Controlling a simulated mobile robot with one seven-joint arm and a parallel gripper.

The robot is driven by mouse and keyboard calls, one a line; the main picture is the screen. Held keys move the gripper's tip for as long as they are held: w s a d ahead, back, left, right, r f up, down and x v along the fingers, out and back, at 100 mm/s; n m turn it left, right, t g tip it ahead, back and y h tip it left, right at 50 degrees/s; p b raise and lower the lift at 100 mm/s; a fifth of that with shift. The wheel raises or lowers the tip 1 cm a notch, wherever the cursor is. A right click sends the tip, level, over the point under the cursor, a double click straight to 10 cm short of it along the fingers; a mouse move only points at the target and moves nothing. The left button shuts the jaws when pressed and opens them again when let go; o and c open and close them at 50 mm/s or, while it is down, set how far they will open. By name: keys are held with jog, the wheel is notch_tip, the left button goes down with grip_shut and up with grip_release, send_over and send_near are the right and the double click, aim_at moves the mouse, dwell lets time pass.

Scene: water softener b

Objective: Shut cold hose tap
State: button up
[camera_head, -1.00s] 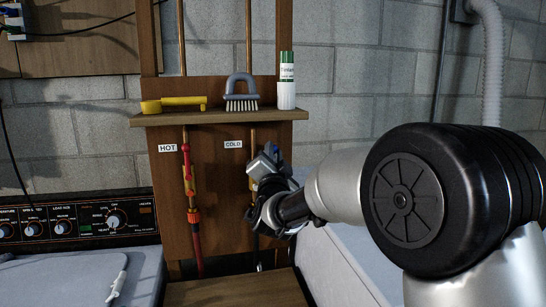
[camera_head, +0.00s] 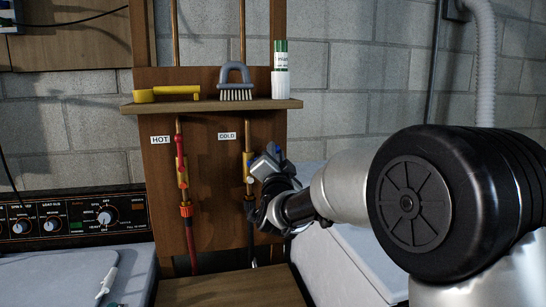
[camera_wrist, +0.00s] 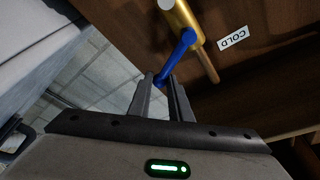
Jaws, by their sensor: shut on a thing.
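The cold hose tap is a brass valve (camera_head: 249,165) on a copper pipe under the COLD label (camera_head: 227,136). In the wrist view, the brass body (camera_wrist: 181,18) carries a blue lever (camera_wrist: 187,40). The lever stands out at an angle across the pipe. My gripper (camera_wrist: 161,84) is shut on the lever's free end, which lies between the fingertips. In the head view, my gripper (camera_head: 262,166) is just right of the cold valve, and its body hides most of the lever.
The hot valve (camera_head: 181,165), with a red lever and hose, is left of the cold one. A shelf (camera_head: 210,106) above holds a yellow tool (camera_head: 165,95), a brush (camera_head: 236,85) and a green-white bottle (camera_head: 281,70). A washer panel (camera_head: 75,219) stands left.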

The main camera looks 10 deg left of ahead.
jog(key=shift+d+f, duration=0.2)
jog(key=shift+f, duration=0.4)
jog(key=shift+o, duration=0.5)
notch_tip(320, 180, down, 2)
jog(key=b, duration=0.3)
jog(key=shift+w+d+f, duration=0.1)
jog(key=shift+w+d, duration=0.05)
jog(key=o, duration=0.9)
jog(key=shift+c, duration=0.2)
